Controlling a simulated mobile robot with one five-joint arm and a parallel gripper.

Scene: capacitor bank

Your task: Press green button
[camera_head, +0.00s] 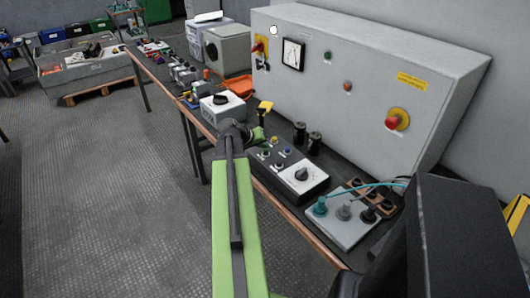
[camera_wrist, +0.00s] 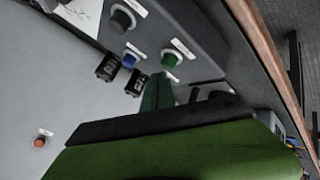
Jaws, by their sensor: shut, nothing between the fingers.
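A green button (camera_wrist: 169,61) sits on the dark-topped control box in the wrist view, with a white label beside it. I cannot tell whether the fingertips touch the panel. In the head view my gripper (camera_head: 259,134) is at the far left end of the control box (camera_head: 288,182), beside its small buttons. Another green button (camera_head: 327,55) is on the big grey cabinet, away from my gripper.
A blue button (camera_wrist: 128,60) and a black knob (camera_wrist: 122,20) are near the green button. The grey cabinet (camera_head: 365,90) stands behind, with a red emergency stop (camera_head: 393,122). A yellow-topped lever (camera_head: 264,108) stands close to my gripper. The floor (camera_head: 120,190) at left is clear.

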